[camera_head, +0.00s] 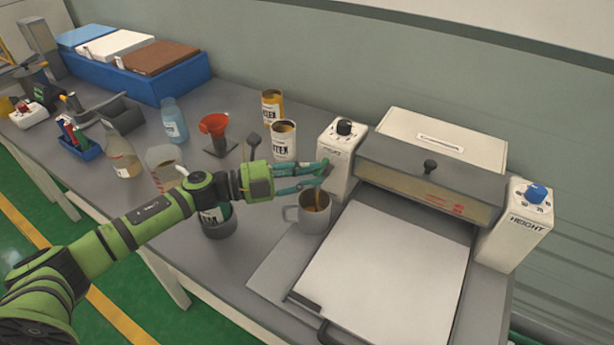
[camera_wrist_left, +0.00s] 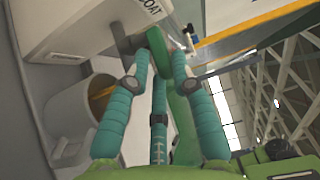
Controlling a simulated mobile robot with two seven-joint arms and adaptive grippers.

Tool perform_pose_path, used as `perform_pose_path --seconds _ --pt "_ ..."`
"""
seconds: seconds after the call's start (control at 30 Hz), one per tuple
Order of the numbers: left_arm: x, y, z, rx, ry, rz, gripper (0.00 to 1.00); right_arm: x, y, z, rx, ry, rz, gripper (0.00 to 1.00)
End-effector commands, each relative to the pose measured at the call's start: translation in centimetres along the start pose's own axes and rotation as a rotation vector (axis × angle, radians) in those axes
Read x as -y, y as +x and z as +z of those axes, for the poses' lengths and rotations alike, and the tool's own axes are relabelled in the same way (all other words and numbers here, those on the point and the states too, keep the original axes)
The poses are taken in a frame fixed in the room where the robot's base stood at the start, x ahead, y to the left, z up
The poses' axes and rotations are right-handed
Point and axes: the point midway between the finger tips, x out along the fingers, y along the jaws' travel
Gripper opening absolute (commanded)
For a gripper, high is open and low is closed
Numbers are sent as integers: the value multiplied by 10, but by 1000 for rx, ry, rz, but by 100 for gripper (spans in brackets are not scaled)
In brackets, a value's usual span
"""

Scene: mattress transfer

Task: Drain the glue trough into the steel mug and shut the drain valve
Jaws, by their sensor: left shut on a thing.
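My left gripper (camera_head: 325,168) reaches to the front left end of the coating machine, beside its white left post (camera_head: 340,158). In the left wrist view its teal fingers (camera_wrist_left: 158,45) are shut on a green handle-like part, seemingly the drain valve (camera_wrist_left: 180,100); its setting is unclear. The steel mug (camera_head: 313,222) stands upright just below the fingers, handle to the left. It also shows in the left wrist view (camera_wrist_left: 75,118). My right gripper is out of view.
A white sheet (camera_head: 385,275) lies on the machine bed right of the mug. Two labelled cans (camera_head: 284,140) (camera_head: 272,105), a red funnel (camera_head: 214,125), a blue bottle (camera_head: 173,122) and a glass bottle (camera_head: 122,155) stand to the left. The bench front near the mug is narrow.

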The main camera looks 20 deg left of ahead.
Motion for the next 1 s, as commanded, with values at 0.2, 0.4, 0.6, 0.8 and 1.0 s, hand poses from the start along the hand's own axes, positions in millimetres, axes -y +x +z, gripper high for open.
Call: perform_pose_path --seconds 0.2,0.4,0.6,0.8,1.0 --pt "12 2 3 1 5 -20 0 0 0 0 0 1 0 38" --pt "12 2 3 2 6 -20 39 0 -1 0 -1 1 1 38" --pt "11 2 2 -1 7 -19 39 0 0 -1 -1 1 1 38" --pt "8 1 2 0 6 -13 39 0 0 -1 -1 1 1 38" --pt "5 -1 2 1 5 -8 39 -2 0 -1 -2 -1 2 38"
